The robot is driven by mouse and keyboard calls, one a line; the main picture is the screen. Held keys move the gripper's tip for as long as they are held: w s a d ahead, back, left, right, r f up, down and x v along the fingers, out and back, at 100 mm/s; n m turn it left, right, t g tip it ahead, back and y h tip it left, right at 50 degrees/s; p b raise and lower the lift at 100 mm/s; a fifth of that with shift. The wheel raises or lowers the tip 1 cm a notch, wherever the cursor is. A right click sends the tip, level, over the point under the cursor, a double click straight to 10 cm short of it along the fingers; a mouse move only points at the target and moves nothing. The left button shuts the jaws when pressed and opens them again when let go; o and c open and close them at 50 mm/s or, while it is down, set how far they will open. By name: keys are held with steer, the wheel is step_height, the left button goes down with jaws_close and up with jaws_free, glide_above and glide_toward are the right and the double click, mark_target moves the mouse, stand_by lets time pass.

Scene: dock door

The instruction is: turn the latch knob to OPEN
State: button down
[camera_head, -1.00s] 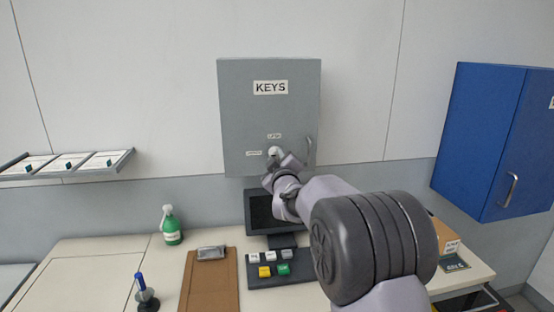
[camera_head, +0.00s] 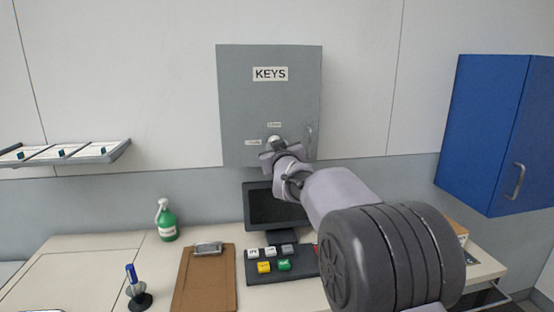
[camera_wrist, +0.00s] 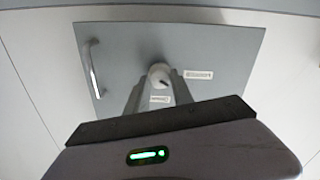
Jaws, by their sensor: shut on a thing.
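The grey cabinet marked KEYS (camera_head: 240,105) hangs on the wall with its door closed. Its pale round latch knob (camera_head: 274,140) sits low on the door, partly hidden by my gripper (camera_head: 279,149). In the wrist view the knob (camera_wrist: 159,72) shows between my two grey fingers, with a dark mark on its face. My gripper (camera_wrist: 158,84) is shut on it. One small label (camera_head: 274,125) is above the knob and another (camera_head: 253,142) is to its left; their words are too small to read.
A bar handle (camera_head: 309,140) is right of the knob. Below stand a dark monitor (camera_head: 262,205), a button panel (camera_head: 255,278), a clipboard (camera_head: 205,285) and a green bottle (camera_head: 167,224). A blue cabinet (camera_head: 485,130) hangs at the right, a tray shelf (camera_head: 100,153) at the left.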

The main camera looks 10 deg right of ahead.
steer(key=m+b, duration=0.8)
steer(key=m, duration=0.3)
steer(key=shift+y, duration=0.3)
steer(key=shift+m, duration=0.3)
steer(key=c, duration=1.1)
jaws_free()
